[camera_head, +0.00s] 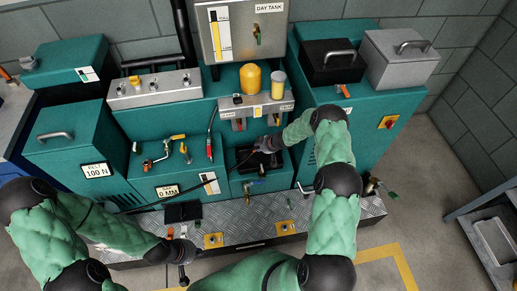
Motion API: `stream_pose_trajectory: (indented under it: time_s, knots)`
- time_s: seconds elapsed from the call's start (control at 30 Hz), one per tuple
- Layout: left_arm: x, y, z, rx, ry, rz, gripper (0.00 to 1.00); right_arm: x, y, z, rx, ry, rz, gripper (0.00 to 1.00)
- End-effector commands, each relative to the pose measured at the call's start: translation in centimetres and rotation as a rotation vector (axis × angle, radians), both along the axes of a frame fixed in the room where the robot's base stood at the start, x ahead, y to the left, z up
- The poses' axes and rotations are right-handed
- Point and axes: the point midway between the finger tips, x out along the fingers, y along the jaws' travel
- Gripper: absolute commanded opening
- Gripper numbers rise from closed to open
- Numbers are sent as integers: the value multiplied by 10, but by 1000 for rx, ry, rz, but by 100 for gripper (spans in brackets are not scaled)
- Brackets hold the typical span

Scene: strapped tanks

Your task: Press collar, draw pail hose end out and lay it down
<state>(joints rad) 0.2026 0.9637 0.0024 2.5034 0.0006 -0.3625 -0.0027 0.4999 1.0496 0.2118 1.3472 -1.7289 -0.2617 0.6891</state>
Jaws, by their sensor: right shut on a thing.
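My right gripper (262,147) reaches in from the right over the dark open pail recess (243,160) in the teal cabinet front. It is shut on what looks like the end of the thin black hose (165,203). The hose runs down and left from there across the cabinet front. The collar is too small and too hidden by the gripper to make out. My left gripper (183,277) hangs low at the front, past the edge of the metal tread plate. Its fingers are too dark and small to tell open from shut.
The tread plate (262,211) carries a dark block (183,211) and yellow brackets (213,240). Valves with yellow and red handles (178,137) project from the cabinet front.

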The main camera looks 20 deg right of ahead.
Motion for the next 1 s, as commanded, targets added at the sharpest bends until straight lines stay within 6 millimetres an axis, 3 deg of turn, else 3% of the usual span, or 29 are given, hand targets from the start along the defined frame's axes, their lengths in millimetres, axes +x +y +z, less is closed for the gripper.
stream_pose_trajectory:
  time_s: [0.7, 1.0]
  knots:
    - [0, 0, -55, 0, 0, 0, 0, 0, 0, -57, 1, 0, -1, 0]
    - [0, 0, -60, 0, 0, 0, 0, 0, 0, -63, 0, 0, 0, 0]
